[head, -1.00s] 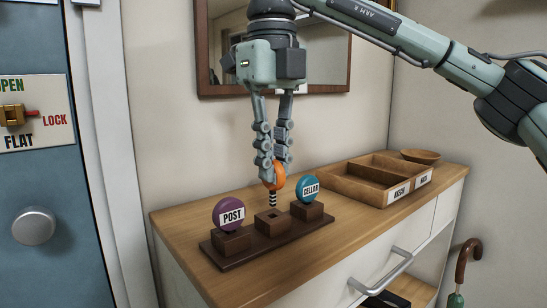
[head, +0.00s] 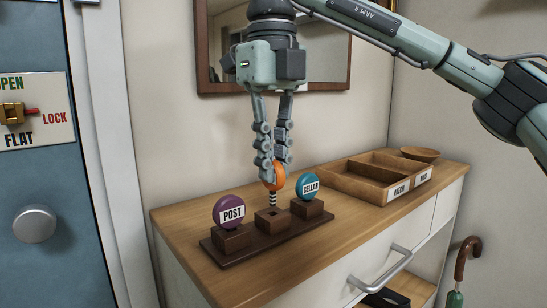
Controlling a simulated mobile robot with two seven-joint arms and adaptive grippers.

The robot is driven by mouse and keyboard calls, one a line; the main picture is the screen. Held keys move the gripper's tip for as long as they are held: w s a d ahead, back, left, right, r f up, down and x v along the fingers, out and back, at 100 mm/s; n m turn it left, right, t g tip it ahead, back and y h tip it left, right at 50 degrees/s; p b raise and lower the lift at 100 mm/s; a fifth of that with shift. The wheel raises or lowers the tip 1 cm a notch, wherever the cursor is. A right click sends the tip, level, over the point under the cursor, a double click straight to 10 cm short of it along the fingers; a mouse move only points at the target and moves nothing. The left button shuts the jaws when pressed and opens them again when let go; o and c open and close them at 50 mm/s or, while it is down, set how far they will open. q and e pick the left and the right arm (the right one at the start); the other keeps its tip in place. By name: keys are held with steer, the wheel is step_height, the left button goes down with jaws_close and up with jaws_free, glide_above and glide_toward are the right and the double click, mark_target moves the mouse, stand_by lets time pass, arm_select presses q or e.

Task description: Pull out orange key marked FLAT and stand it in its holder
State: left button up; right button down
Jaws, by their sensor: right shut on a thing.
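The orange key (head: 274,179) has a round head and a black-and-white striped shank pointing down. My right gripper (head: 272,172) is shut on its head, and the fingers hide part of it. The key is upright over the middle block of the dark wooden holder (head: 266,247). That middle block (head: 272,222) has a square hole in its top. The shank's tip is close to the hole; I cannot tell whether it touches the block. On the door, the plate marked FLAT (head: 38,133) carries a brass lock (head: 12,113) with a red pointer towards LOCK. My left gripper is not in view.
A purple POST key (head: 229,212) stands in the left block and a teal CELLAR key (head: 308,187) in the right one. A divided wooden tray (head: 345,186) and a bowl (head: 420,155) stand further right. A drawer handle (head: 385,267) juts out in front.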

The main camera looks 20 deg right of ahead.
mark_target(274, 186)
steer(key=shift+f+b, duration=1.1)
steer(key=shift+f, duration=0.6)
steer(key=c, duration=1.5)
jaws_free()
steer(key=shift+r, duration=0.1)
step_height(274, 186, up, 12)
steer(key=shift+w+f, duration=0.1)
